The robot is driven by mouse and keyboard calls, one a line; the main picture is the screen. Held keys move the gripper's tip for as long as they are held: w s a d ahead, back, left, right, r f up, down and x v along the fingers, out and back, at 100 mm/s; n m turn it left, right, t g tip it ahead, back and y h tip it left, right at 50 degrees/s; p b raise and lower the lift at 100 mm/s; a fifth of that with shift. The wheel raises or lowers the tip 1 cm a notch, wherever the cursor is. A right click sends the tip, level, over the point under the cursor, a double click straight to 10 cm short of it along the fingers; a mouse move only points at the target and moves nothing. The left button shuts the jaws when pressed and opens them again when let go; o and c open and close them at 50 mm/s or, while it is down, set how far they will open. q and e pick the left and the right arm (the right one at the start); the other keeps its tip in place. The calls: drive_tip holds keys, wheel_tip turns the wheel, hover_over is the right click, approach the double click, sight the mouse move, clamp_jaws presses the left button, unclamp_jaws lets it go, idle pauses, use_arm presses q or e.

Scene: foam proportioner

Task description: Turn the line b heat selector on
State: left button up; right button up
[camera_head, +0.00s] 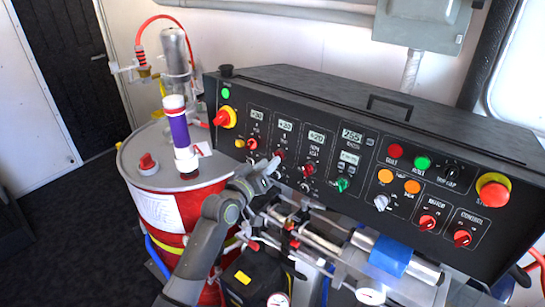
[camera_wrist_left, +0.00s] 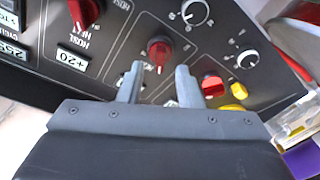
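The line B heat selector appears to be the red knob (camera_head: 279,155) in the middle of three heat columns on the black panel. In the left wrist view, turned round, this red knob (camera_wrist_left: 159,52) lies between and just beyond my fingertips. My left gripper (camera_head: 271,164) is at the panel face, with its two fingers (camera_wrist_left: 158,74) apart and nothing visibly held between them. Whether a finger touches the knob I cannot tell. The knob's label is partly hidden by the gripper. My right gripper is not in view.
Other red selectors sit close on both sides, including the hose heat one (camera_wrist_left: 78,12). White dials (camera_wrist_left: 195,12) lie below them. A red emergency button (camera_head: 224,117) is at the panel's left end. A red drum (camera_head: 160,212) stands left, with pipes below the panel.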

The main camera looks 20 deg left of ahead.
use_arm(q)
drive_tip(key=shift+x, duration=1.5)
drive_tip(key=c, duration=0.6)
drive_tip(key=shift+f+m+g+h+b, duration=0.15)
drive_tip(key=shift+m+h+b, duration=0.4)
drive_tip(key=shift+m+b, duration=2.15)
drive_tip(key=shift+r+m+g+h+b, duration=0.1)
drive_tip(key=shift+m+g+h+b, duration=0.35)
drive_tip(key=shift+m+b, duration=2.25)
drive_tip(key=shift+f+m+h+b, duration=0.1)
drive_tip(key=shift+m+h+b, duration=0.6)
drive_tip(key=shift+m+b, duration=2)
drive_tip(key=shift+n+b, duration=0.9)
drive_tip(key=o, duration=0.6)
